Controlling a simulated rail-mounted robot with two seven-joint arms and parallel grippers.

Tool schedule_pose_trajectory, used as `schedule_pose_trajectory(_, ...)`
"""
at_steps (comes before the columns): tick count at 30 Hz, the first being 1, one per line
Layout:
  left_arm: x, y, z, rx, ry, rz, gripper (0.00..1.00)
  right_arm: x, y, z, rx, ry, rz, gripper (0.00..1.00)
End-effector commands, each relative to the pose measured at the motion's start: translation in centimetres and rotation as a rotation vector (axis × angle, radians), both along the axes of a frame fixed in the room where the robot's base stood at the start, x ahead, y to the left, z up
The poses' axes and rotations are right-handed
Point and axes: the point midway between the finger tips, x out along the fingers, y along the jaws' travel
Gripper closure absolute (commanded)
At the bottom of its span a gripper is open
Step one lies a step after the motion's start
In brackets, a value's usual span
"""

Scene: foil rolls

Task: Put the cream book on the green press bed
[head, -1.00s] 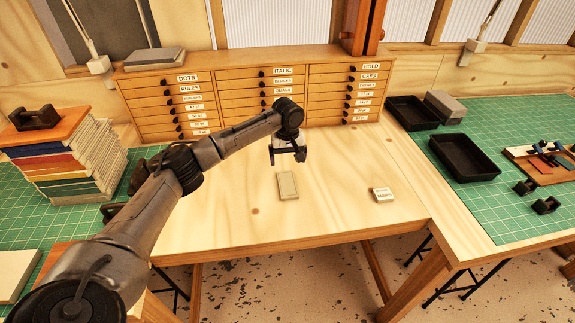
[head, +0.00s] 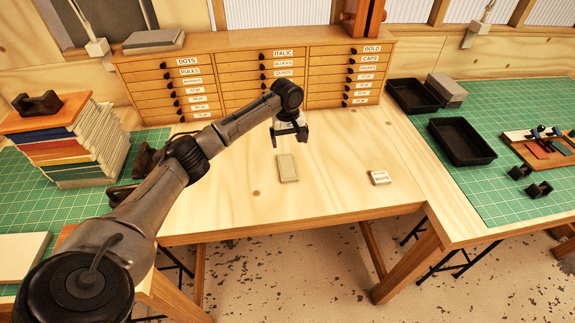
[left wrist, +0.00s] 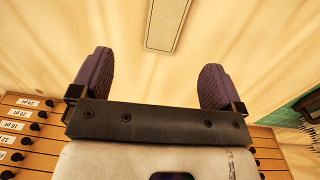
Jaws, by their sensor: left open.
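A flat beige-cream block (head: 287,168), likely the cream book, lies on the bare wooden table. It also shows in the left wrist view (left wrist: 166,22), ahead of the fingers and partly cut off at the top. My left gripper (head: 290,138) is open and empty, above the table just behind the block and apart from it. Its two purple-padded fingers show wide apart in the left wrist view (left wrist: 157,80). A green gridded surface (head: 25,195) lies at the left; whether it is the press bed I cannot tell. My right gripper is not in view.
A small labelled box (head: 379,178) lies right of the block. A drawer cabinet (head: 240,92) stands behind. A book stack (head: 75,145) and a pale slab (head: 20,257) are at left. Black trays (head: 461,141) stand on a green mat (head: 500,200) at right.

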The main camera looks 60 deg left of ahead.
Motion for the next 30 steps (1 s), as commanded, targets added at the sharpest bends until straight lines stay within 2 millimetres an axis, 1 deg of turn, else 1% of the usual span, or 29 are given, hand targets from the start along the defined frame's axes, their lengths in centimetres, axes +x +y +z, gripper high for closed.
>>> schedule_pose_trajectory(2, -0.2, 0.9, 0.3, 0.029, 0.0, 0.003, 0.06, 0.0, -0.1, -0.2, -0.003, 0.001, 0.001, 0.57)
schedule_pose_trajectory(5, -0.6, 1.3, -1.0, 0.052, 0.03, -0.019, 0.06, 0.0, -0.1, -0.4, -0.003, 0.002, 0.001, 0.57)
schedule_pose_trajectory(9, -0.6, 1.2, -3.5, 0.051, 0.031, -0.025, 0.06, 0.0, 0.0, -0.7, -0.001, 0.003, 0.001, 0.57)
schedule_pose_trajectory(15, -0.5, 1.2, -6.4, 0.05, 0.028, -0.024, 0.06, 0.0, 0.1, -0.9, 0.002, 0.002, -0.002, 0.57)
schedule_pose_trajectory(18, -0.5, 1.2, -7.4, 0.051, 0.028, -0.024, 0.06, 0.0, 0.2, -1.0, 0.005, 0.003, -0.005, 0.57)
schedule_pose_trajectory(26, -0.4, 1.2, -8.7, 0.05, 0.027, -0.024, 0.06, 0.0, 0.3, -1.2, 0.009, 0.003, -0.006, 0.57)
schedule_pose_trajectory(30, -0.2, 1.0, -10.5, 0.05, 0.028, -0.025, 0.06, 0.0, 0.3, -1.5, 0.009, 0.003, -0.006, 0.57)
